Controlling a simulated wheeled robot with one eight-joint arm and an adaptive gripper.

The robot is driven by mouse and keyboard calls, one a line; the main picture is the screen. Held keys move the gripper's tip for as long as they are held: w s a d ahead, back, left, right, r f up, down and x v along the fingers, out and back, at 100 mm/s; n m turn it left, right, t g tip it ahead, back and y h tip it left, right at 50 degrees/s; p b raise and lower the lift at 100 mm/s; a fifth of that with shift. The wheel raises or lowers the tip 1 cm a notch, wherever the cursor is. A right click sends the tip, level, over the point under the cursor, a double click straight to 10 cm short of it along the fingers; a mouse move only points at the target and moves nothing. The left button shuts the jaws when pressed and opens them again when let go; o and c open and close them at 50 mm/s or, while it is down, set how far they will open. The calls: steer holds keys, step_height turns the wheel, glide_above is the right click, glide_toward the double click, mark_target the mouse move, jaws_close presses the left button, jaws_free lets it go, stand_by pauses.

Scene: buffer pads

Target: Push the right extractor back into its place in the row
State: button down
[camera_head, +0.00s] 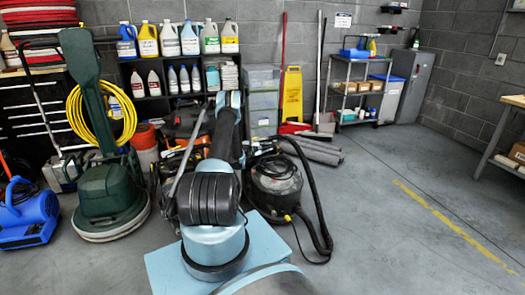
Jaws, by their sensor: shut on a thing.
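A black canister machine (275,183) with a round lid and a long dark hose stands on the floor right of my arm. It may be the right extractor, but I cannot be sure. Black and orange equipment (188,145) shows partly behind my arm, with a slanting grey tube in front of it. My light blue and black arm reaches forward through the middle of the view and hides part of the row. I cannot make out my gripper's fingers or what is between them.
A green floor machine (105,190) and a blue blower (28,215) stand at left. Grey rolls (310,149) lie behind the canister machine. Shelves of bottles (180,75) line the wall. A grey cart (362,88) stands at back right. The floor (400,220) at right is clear.

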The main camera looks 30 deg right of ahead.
steer(key=shift+d, duration=0.45)
steer(key=c, duration=1.4)
jaws_free()
steer(key=shift+a, duration=0.1)
steer(key=shift+w, duration=0.1)
steer(key=shift+a, duration=0.2)
steer(key=shift+a, duration=0.15)
steer(key=v, duration=1.1)
steer(key=shift+a, duration=0.25)
steer(key=shift+r, duration=0.1)
